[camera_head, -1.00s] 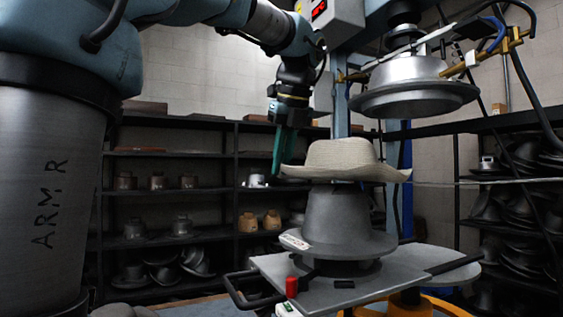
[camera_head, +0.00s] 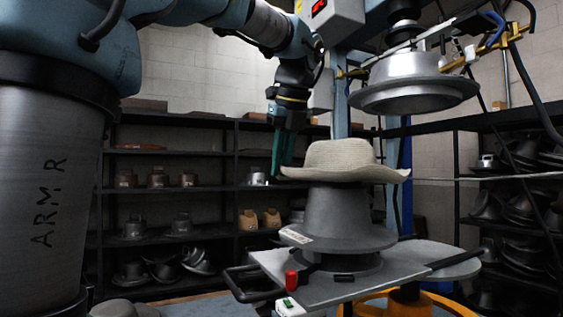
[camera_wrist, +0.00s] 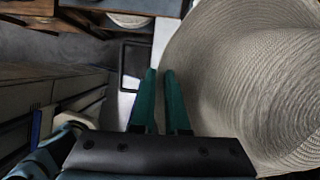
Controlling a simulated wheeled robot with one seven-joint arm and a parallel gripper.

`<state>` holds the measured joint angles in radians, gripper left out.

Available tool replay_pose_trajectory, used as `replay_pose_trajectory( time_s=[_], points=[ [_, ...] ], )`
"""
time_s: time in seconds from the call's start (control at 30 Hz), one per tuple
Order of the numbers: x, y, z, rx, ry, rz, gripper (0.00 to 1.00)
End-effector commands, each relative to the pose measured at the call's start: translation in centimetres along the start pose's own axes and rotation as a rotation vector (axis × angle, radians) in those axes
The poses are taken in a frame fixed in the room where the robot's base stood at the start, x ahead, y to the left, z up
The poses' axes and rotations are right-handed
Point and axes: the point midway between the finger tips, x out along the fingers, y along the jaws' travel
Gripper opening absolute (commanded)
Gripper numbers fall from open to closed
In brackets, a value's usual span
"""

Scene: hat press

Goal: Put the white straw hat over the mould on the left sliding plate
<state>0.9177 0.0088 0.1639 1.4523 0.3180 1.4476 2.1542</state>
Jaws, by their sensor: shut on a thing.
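The white straw hat (camera_head: 342,158) is over the top of the grey metal mould (camera_head: 337,212), crown up and roughly level. The mould stands on the sliding plate (camera_head: 410,262) and its wide lower flange is in plain view. My gripper (camera_head: 281,168) points down at the left edge of the hat, shut on its brim. In the wrist view the green fingers (camera_wrist: 160,95) are close together, with the hat (camera_wrist: 225,80) filling the right side. How far the mould's top reaches into the crown is hidden by the brim.
The upper press head (camera_head: 414,82) hangs above and to the right of the hat, with a gap between. A black handle (camera_head: 250,290) and a red knob (camera_head: 291,283) sit at the plate's left. Shelves with metal moulds (camera_head: 134,228) stand behind.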

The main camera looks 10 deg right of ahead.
Motion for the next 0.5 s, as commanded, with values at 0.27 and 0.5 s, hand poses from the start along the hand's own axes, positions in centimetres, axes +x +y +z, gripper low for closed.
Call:
replay_pose_trajectory(
  time_s=[0.27, 0.5],
  points=[
    [2.1, 0.1, -0.4, -0.006, -0.001, -0.011, 0.0],
    [3.5, 0.1, -0.6, -0.009, -0.002, -0.02, 0.0]
  ],
)
